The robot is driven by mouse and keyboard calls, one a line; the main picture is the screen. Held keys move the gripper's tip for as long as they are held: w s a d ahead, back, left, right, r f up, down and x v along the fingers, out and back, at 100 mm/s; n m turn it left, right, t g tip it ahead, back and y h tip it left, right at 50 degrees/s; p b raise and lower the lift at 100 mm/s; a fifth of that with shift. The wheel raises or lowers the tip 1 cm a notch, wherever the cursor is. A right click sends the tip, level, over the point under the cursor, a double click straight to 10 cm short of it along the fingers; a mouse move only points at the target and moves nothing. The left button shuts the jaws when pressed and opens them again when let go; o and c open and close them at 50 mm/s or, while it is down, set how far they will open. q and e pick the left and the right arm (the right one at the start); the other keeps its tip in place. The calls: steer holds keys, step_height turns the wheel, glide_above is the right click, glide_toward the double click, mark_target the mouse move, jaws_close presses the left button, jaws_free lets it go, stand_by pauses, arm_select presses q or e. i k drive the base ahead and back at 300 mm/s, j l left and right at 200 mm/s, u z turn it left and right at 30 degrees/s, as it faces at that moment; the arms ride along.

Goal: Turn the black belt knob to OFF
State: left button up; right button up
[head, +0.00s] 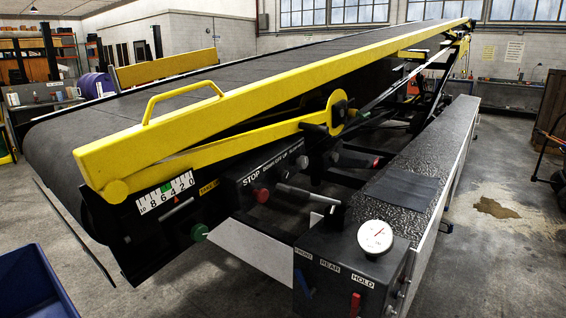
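The belt loader's side control panel (275,172) is below the yellow rail, near the middle of the head view. It carries white lettering, with STOP and OFF legible and the rest too small to read surely. A red knob (262,195) sits under STOP. Dark knob-like parts show further along the panel, but they blend into the black surface. I cannot tell which is the belt knob or where it points. A green knob (199,232) sits lower left, near the numbered scale (166,193). Neither of my grippers is in view.
A front control box (350,268) marked REAR and HOLD carries a round gauge (375,237) and red and blue levers. A long textured black deck (425,165) runs back from it. A yellow rail (270,85) spans above the panel. A blue bin (35,283) is lower left.

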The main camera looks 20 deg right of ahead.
mark_target(284, 176)
steer(key=i+l+u, duration=0.15)
steer(key=l+u, duration=0.35)
steer(key=l, duration=0.75)
steer(key=l+u, duration=0.45)
steer(key=l, duration=0.75)
steer(key=k, duration=0.05)
